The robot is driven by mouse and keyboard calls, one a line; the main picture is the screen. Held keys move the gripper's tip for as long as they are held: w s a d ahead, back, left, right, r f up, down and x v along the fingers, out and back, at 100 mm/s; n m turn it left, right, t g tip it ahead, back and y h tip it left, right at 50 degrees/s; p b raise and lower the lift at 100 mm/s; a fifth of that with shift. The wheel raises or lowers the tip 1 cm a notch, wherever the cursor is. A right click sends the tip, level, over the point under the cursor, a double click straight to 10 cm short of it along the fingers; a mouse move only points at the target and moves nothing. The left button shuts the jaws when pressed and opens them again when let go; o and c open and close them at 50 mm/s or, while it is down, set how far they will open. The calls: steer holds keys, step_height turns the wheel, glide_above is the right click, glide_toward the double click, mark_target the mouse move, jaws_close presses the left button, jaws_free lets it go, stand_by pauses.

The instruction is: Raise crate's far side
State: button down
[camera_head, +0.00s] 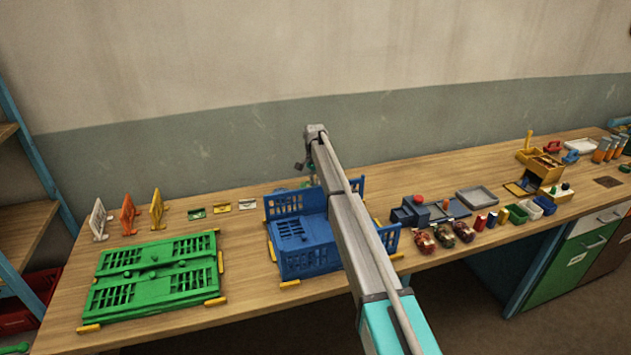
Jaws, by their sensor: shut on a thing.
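The blue crate (308,262) stands on the wooden table in the middle, with slotted panels. Its far side (284,205) stands up at the back, and its right end shows again beyond my arm. Its near side is upright, and a slotted panel (292,229) lies inside. A right panel (391,238) shows past my arm, partly hidden. My arm reaches across the crate. My gripper (312,181) is at the top of the far side, shut on it; the fingers are small and partly hidden by the arm.
A folded green crate (155,272) lies flat at left. A wall is behind the table.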

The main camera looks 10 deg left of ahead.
steer(key=shift+s+a+f, duration=0.25)
steer(key=shift+s+a, duration=0.2)
steer(key=shift+s, duration=0.05)
steer(key=c, duration=0.9)
jaws_free()
steer(key=o, duration=0.4)
steer(key=shift+w+a+f, duration=0.1)
steer(key=shift+w+f, duration=0.4)
steer(key=shift+f, duration=0.05)
steer(key=shift+c, duration=0.2)
steer(key=shift+w+d+r, duration=0.15)
steer(key=shift+d, duration=0.1)
steer(key=shift+w, duration=0.1)
